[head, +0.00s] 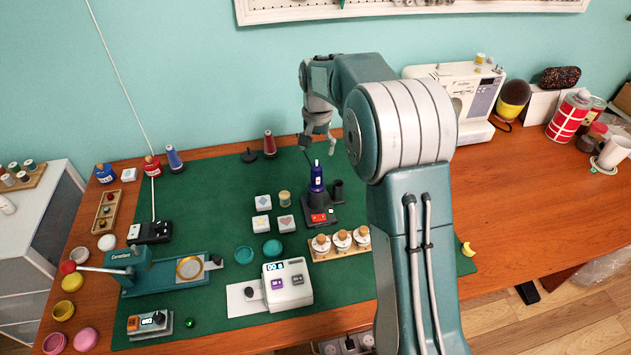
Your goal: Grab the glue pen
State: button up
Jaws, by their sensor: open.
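A blue upright bottle-like thing with a pale tip (317,178), which may be the glue pen, stands in a dark holder (319,214) with a red panel on the green mat. My gripper (319,146) is open and empty, fingers pointing down, above and just behind this blue thing. A gap seems to lie between the fingertips and its tip. My arm covers the right part of the mat and part of the table.
A dark cup (338,190) stands close at the holder's right. A sewing machine (462,95) stands at the back right. The green mat (215,200) has free room on the left.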

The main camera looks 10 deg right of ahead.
aim_at(316, 178)
jog(key=shift+w+f, duration=0.35)
jog(key=shift+f, duration=0.3)
notch_tip(316, 178, down, 10)
jog(key=shift+f, duration=0.25)
jog(key=c, duration=1.2)
